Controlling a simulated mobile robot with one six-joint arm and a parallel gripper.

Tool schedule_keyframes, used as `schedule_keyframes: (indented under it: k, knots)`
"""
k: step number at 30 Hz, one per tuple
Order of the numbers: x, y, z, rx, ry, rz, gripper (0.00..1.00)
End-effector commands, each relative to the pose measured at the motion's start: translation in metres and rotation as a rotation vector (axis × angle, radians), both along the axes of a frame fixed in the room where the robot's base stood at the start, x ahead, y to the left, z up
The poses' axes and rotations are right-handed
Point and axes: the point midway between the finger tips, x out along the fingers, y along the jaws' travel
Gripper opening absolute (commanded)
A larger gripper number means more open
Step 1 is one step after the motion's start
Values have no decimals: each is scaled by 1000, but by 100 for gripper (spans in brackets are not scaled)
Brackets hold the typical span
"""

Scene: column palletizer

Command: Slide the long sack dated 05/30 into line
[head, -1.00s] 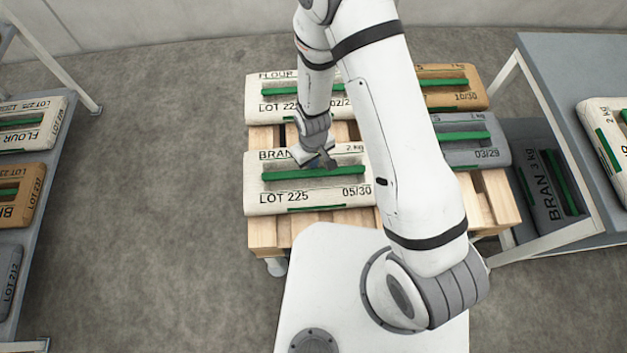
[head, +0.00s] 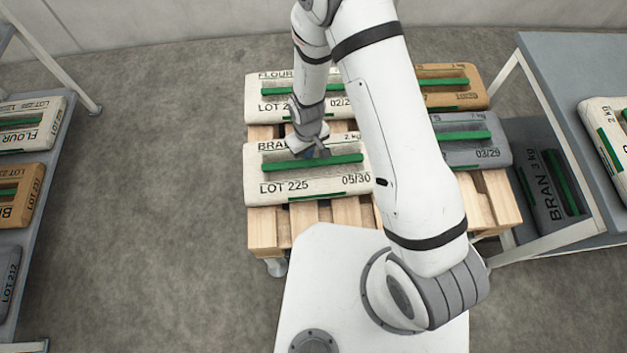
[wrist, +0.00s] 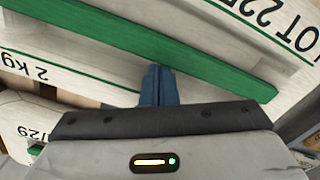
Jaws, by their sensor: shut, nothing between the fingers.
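The cream bran sack dated 05/30 (head: 280,192) lies flat across the front left of the pallet, with a green handle strip (head: 285,165) along its top. Its right end is partly hidden by my arm. My gripper (head: 318,153) is shut and empty, at the sack's far side, just beyond the green strip. In the wrist view, the shut blue fingertips (wrist: 158,72) point at the strip; I cannot tell whether they touch it. The pallet (head: 262,232) shows bare boards in front of the sack and a narrow gap behind it.
A flour sack (head: 262,107) lies behind the gap, a tan sack (head: 470,97) at the back right and a grey sack dated 03/29 (head: 485,155) to the right. Shelves with more sacks stand at left (head: 62,140) and right (head: 575,60). The floor at left is clear.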

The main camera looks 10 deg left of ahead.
Motion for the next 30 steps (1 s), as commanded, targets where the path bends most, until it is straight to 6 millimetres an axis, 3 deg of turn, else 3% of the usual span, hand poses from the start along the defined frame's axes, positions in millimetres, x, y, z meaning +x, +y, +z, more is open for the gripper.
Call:
schedule_keyframes:
  k: [7, 17, 30]
  knots:
    - [-5, 13, 0, -1, 1, 1, 0]
    - [-5, 14, 0, -2, 2, 0, 0]
    - [14, 19, -1, 1, -1, 0, 0]
